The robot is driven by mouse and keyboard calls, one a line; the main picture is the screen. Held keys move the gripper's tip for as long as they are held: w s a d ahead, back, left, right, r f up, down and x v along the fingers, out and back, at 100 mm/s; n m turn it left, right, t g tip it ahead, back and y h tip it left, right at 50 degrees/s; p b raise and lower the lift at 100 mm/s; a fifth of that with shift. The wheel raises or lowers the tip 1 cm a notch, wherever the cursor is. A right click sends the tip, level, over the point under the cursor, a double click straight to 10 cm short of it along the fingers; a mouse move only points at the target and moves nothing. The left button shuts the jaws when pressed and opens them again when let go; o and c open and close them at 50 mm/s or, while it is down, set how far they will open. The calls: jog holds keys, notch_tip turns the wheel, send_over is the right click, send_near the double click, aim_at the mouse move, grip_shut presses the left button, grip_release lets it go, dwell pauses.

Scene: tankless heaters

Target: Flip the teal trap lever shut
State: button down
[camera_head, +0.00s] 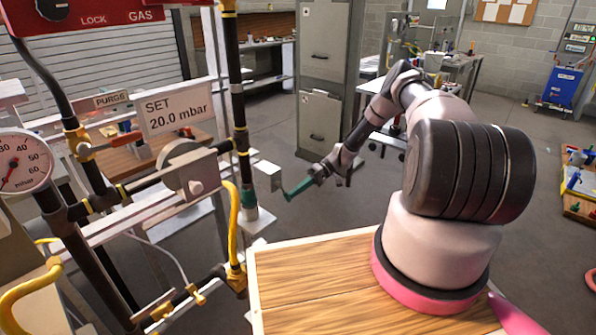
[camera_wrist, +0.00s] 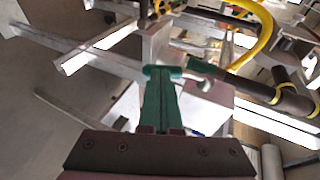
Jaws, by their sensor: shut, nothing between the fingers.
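The teal trap fitting (camera_head: 248,198) sits low on the dark vertical pipe in the head view, above a pale block. I cannot clearly make out its lever there. My gripper (camera_head: 289,195) has green fingers and is shut and empty, just right of the fitting with a small gap in the picture. In the wrist view the shut fingers (camera_wrist: 161,75) point up the picture. A teal part (camera_wrist: 199,69) shows just right of the fingertips, probably the trap lever or its body. I cannot tell whether the fingertips touch it.
Yellow hose (camera_head: 232,235) and black pipes stand close left of the trap. A pressure gauge (camera_head: 20,162) and a "SET 20.0 mbar" sign (camera_head: 176,107) are further left. Grey cabinets (camera_head: 322,120) stand behind. Open floor lies behind my arm.

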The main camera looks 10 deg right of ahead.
aim_at(290, 200)
jog(key=shift+s+a+f+g+y, duration=0.5)
jog(key=shift+s+a+f+y, duration=0.25)
jog(key=shift+a+f+y, duration=0.25)
jog(key=shift+s+a+f, duration=0.15)
jog(key=shift+s+a, duration=0.05)
jog(key=shift+d, duration=0.1)
